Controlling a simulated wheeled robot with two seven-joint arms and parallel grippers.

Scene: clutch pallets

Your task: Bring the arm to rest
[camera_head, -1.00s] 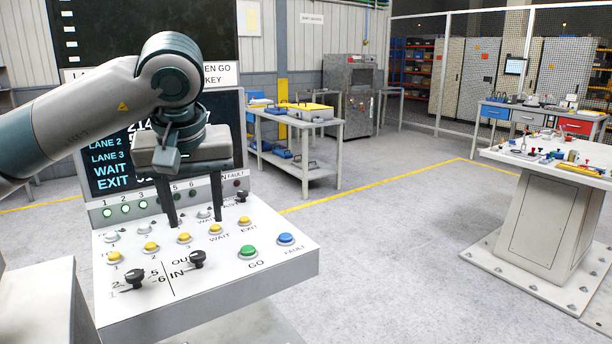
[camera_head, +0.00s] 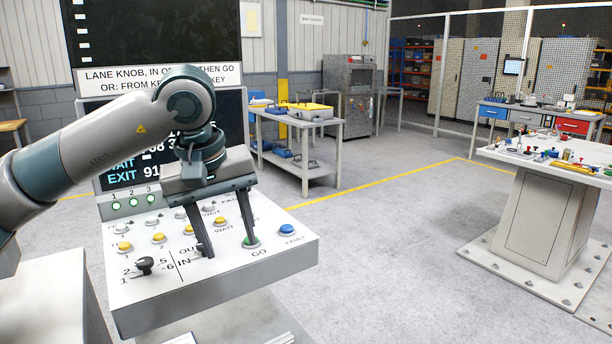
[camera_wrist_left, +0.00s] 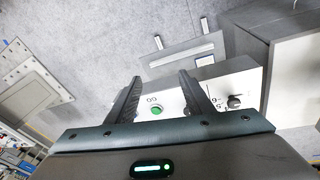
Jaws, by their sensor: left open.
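My left gripper (camera_head: 228,248) is open and empty, fingers pointing down over the front of the control panel (camera_head: 215,285). In the head view its fingertips overlap the green GO button (camera_head: 252,241) and the IN/OUT knob area; I cannot tell whether they touch. The left wrist view shows both fingers (camera_wrist_left: 160,82) spread, with the green button (camera_wrist_left: 156,110) seen between them and the black lane knob (camera_wrist_left: 234,102) to the right. The lane knob (camera_head: 145,265) stands at the panel's front left in the head view. My right gripper is not in view.
The blue FAULT button (camera_head: 287,230) and several yellow buttons (camera_head: 158,238) sit on the panel. A display screen (camera_head: 115,180) stands behind, partly hidden by my arm. A white table (camera_head: 550,165) with small parts is at right. The floor between is clear.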

